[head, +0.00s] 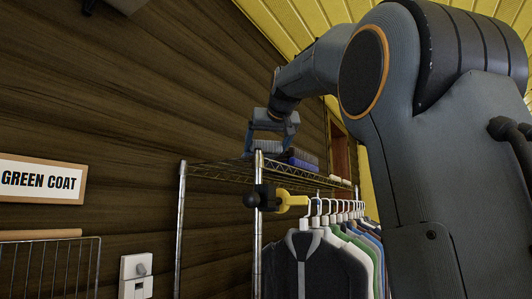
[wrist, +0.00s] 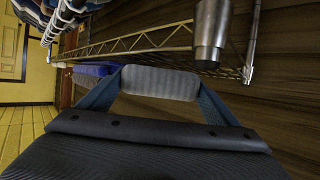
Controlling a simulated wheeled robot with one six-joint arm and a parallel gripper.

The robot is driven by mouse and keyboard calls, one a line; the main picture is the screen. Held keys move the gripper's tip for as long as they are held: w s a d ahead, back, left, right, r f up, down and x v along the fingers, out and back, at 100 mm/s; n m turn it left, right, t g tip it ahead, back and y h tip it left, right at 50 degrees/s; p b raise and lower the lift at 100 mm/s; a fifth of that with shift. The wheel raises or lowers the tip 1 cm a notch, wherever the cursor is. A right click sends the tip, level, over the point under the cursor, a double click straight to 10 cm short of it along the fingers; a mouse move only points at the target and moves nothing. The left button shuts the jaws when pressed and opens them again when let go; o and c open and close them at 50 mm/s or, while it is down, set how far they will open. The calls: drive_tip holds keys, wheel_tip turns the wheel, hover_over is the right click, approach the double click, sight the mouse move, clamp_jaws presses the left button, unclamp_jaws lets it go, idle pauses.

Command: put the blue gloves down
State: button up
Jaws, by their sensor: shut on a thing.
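My gripper (head: 270,138) is over the near end of the top wire shelf (head: 215,172), pointing down. In the wrist view its two blue fingers (wrist: 160,88) are shut on a grey, ribbed, rounded bundle (wrist: 160,82). The bundle looks more grey than blue, and I cannot tell if it is the gloves. Whether it touches the shelf is unclear. A blue folded item (head: 303,163) with a grey one on top lies on the shelf just right of my gripper. Blue also shows beyond the left finger in the wrist view (wrist: 90,70).
Coats on hangers (head: 320,255) hang below the shelf. A metal post (head: 257,190) stands at its corner, close to the fingers in the wrist view (wrist: 210,35). A wooden wall is behind. A "GREEN COAT" sign (head: 40,180) and wire basket (head: 50,268) are left.

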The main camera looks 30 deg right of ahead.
drive_tip(key=shift+f, duration=0.9)
drive_tip(key=o, duration=1)
drive_tip(key=shift+f, duration=0.1)
drive_tip(key=shift+s+r, duration=0.2)
drive_tip(key=b+v, duration=0.3)
drive_tip(key=v, duration=0.8)
drive_tip(key=shift+s+a+r, duration=0.15)
drive_tip(key=shift+s, duration=0.15)
